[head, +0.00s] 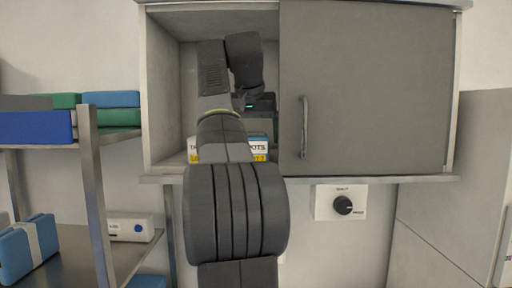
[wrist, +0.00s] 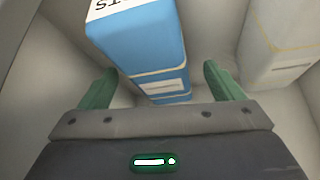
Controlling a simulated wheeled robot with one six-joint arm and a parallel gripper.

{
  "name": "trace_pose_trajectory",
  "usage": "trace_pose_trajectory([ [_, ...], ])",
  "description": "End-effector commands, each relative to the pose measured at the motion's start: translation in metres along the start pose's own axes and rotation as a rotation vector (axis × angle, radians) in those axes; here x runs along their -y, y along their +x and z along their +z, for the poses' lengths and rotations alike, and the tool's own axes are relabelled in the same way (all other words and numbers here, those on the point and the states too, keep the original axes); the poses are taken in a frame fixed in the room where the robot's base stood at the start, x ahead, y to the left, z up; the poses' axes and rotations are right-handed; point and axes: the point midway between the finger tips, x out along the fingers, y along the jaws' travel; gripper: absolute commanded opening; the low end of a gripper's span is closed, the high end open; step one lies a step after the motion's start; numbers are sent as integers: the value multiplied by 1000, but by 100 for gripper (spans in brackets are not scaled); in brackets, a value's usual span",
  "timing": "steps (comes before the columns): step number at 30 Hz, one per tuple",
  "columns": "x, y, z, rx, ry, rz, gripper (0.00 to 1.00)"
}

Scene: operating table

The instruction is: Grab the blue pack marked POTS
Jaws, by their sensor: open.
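The blue pack (wrist: 140,50) stands in the open part of the cabinet, with a white label end on which the letters "TS" show in the wrist view. In the head view only its right part, lettered "OTS" (head: 259,147), shows beside my arm; the rest is hidden. My gripper (wrist: 160,88) is open, with a green finger on each side of the pack's lower end in the wrist view. Gaps show between pack and both fingers, and nothing is held. I cannot tell how deep the pack lies between the fingers. In the head view my arm hides the fingers.
A pale pack (wrist: 285,40) stands to the right in the wrist view. A white and yellow pack (head: 193,150) shows left of my arm in the head view. The grey cabinet door (head: 370,90) covers the right side. A shelf rack (head: 92,180) with blue and green packs stands left.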

Motion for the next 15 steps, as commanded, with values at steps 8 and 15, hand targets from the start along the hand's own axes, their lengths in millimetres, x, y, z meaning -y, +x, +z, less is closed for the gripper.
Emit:
trace_pose_trajectory([
  [8,0,16,0,0,0,0,87],
  [15,0,16,0,0,1,0,87],
])
